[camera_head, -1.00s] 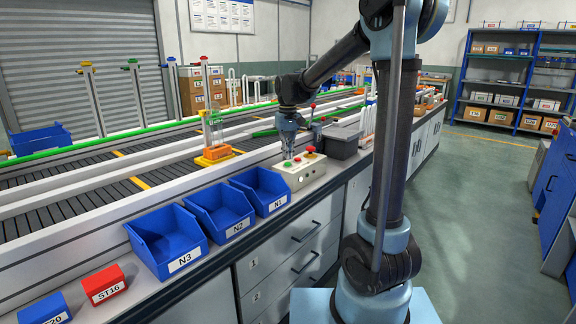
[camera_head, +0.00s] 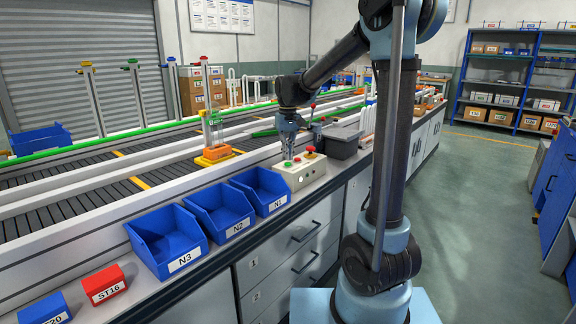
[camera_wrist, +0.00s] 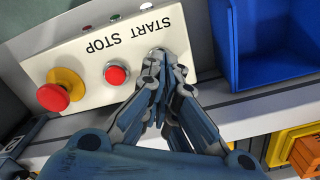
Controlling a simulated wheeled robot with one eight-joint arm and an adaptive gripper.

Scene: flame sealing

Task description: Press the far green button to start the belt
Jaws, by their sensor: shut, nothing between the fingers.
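The cream control box (camera_head: 311,177) sits on the counter edge beside the belt (camera_head: 75,178). It also shows in the wrist view (camera_wrist: 50,68), with START and STOP labels. The green button (camera_head: 287,164) is at the box's left end, under my gripper (camera_head: 287,158). In the wrist view my gripper (camera_wrist: 160,58) is shut and empty, its fingertips over the spot by START. They hide the green button there, so I cannot tell whether they touch it. A red button (camera_wrist: 116,75) lies beside the fingers, and a red stop knob on a yellow base (camera_wrist: 54,95) lies farther left.
Blue bins (camera_head: 262,188) stand along the counter just left of the box. A dark grey bin (camera_head: 341,142) stands behind it. An orange holder with clear tubes (camera_head: 214,153) is on the belt side. A blue bin (camera_wrist: 280,48) lies right of my fingers in the wrist view.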

